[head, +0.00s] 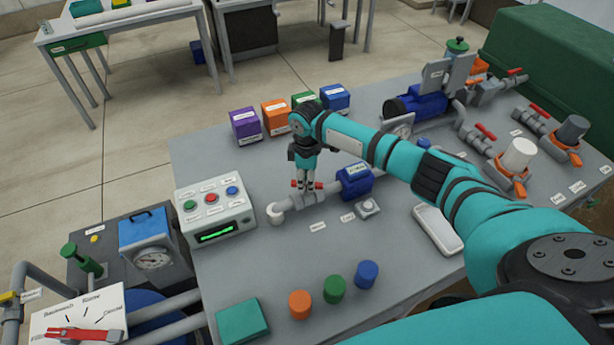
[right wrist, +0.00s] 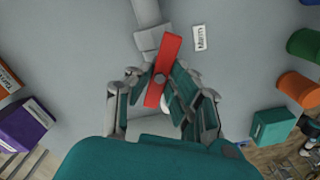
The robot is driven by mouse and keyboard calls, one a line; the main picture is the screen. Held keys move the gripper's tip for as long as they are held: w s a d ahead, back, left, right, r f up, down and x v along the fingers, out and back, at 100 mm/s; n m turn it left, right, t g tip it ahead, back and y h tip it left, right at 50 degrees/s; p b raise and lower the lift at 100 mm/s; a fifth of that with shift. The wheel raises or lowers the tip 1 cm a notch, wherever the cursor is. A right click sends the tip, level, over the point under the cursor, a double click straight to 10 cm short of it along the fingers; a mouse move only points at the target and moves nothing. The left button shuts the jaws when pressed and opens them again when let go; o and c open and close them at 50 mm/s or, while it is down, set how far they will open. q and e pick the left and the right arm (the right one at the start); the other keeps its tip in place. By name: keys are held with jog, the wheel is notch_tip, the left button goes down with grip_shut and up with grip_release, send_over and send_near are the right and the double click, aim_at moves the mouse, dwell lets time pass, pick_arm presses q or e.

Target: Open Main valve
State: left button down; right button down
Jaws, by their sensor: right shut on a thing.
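The Main valve's red handle (right wrist: 164,68) sits on a grey pipe (head: 292,204), beside the label "Main" (right wrist: 199,38). In the right wrist view the handle lies at a slant to the pipe, neither clearly along it nor square across it. My right gripper (head: 305,184) points down at the valve in the head view. Its fingers are shut on the red handle, one on each side of it, in the right wrist view (right wrist: 160,95). The fingers hide part of the valve body. My left gripper is out of view.
A control box (head: 214,210) with coloured buttons stands left of the valve. A blue pipe unit (head: 355,181) is to its right. Coloured cubes (head: 276,117) stand behind; several caps (head: 334,289) stand in front. Other red-handled valves (head: 486,131) are at the right.

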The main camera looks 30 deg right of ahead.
jog(key=n, duration=0.3)
jog(key=shift+n, duration=0.3)
jog(key=shift+n+p, duration=0.35)
jog(key=shift+n, duration=1.25)
jog(key=c, duration=1.2)
grip_release()
jog(key=shift+c, duration=0.2)
notch_tip(320, 180, up, 12)
